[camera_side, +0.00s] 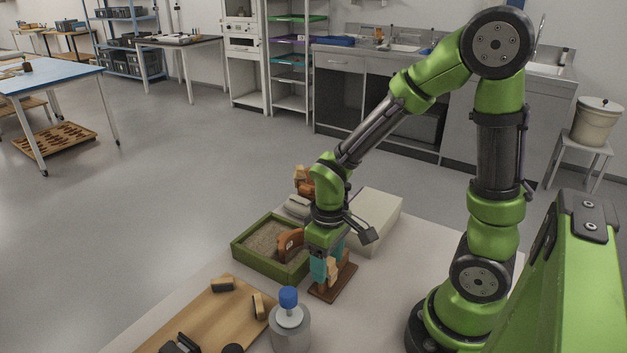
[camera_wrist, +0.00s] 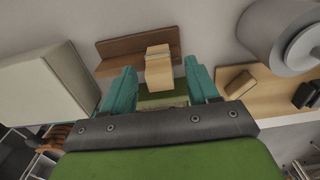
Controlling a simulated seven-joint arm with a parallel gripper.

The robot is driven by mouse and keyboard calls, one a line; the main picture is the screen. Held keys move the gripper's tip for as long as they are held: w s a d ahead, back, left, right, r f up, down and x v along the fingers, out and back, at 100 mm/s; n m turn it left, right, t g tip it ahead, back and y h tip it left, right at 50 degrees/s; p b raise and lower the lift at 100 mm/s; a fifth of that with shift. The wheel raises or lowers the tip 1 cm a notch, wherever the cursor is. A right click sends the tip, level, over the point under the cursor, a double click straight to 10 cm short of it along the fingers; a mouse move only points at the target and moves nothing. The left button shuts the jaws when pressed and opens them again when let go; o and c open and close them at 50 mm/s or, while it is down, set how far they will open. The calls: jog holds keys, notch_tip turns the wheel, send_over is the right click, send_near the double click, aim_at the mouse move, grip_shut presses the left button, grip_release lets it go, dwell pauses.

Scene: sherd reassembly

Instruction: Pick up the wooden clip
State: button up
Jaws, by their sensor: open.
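The wooden clip (camera_wrist: 158,68) is a pale block at a dark brown wooden stand (camera_wrist: 125,48) in the wrist view. In the side view the clip (camera_side: 333,270) is partly hidden by my gripper (camera_side: 326,272), and the stand (camera_side: 333,290) is below it. My gripper's teal fingers are apart, one on each side of the clip in the wrist view (camera_wrist: 160,75), with visible gaps. I cannot tell how far down the clip the fingertips reach.
A green tray of sand (camera_side: 262,262) holding an orange-brown sherd (camera_side: 290,243) is beside my gripper. A pale box (camera_side: 377,220) stands behind. A wooden board (camera_side: 205,322) with other clips (camera_side: 222,284) and a grey container with a blue-topped bottle (camera_side: 290,325) are in front.

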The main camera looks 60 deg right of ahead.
jog(key=shift+f, duration=0.15)
jog(key=c, duration=0.7)
